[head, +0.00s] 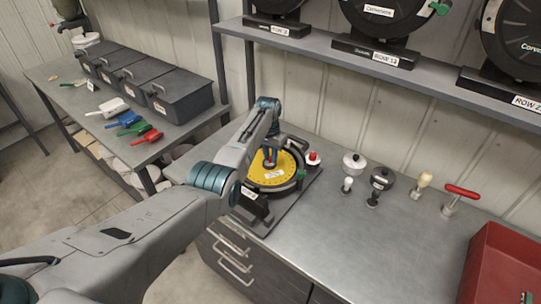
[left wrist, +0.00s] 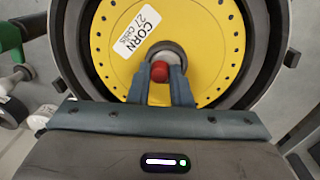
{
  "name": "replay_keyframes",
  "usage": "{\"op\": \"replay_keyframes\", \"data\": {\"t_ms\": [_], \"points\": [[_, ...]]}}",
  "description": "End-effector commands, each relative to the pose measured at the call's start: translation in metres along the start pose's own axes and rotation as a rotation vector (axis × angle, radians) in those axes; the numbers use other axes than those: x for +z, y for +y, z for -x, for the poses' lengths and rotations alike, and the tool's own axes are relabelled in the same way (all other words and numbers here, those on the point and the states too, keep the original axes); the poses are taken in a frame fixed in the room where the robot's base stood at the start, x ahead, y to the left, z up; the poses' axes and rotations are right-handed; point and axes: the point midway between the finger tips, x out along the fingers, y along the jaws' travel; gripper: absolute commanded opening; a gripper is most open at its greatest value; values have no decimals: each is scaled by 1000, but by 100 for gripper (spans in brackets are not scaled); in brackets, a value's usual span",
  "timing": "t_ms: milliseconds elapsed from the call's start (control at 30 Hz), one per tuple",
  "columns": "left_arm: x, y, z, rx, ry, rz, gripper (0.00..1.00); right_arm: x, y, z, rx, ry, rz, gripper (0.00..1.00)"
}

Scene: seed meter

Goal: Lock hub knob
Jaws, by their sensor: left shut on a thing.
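The seed meter lies on the metal bench with a yellow seed disc (head: 268,172) in its round dark housing. In the left wrist view the yellow disc (left wrist: 205,35) fills the upper middle and bears a white label reading "CORN". A red hub knob (left wrist: 159,71) stands at the disc's centre, on a grey hub. My left gripper (left wrist: 160,74) is shut on the red knob, one finger on each side. In the head view my left gripper (head: 269,158) reaches down over the disc's middle and partly hides it. My right gripper is not in view.
A red and white knob (head: 313,158) sits beside the meter. Several small tools stand to the right, including a red-handled one (head: 462,191). A red bin (head: 500,265) is at the bench's right. A shelf (head: 400,65) with more meters runs above. The bench front is clear.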

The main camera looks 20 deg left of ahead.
Motion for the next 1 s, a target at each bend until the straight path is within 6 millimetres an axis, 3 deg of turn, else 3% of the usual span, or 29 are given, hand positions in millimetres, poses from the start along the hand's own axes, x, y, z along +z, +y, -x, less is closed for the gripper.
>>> {"op": "replay_keyframes", "data": {"t_ms": [400, 1000], "points": [[-3, 0, 4, -3, -6, -249, 0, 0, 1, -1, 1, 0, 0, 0], [-3, 0, 4, -3, -8, -310, 0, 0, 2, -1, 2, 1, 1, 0]]}}
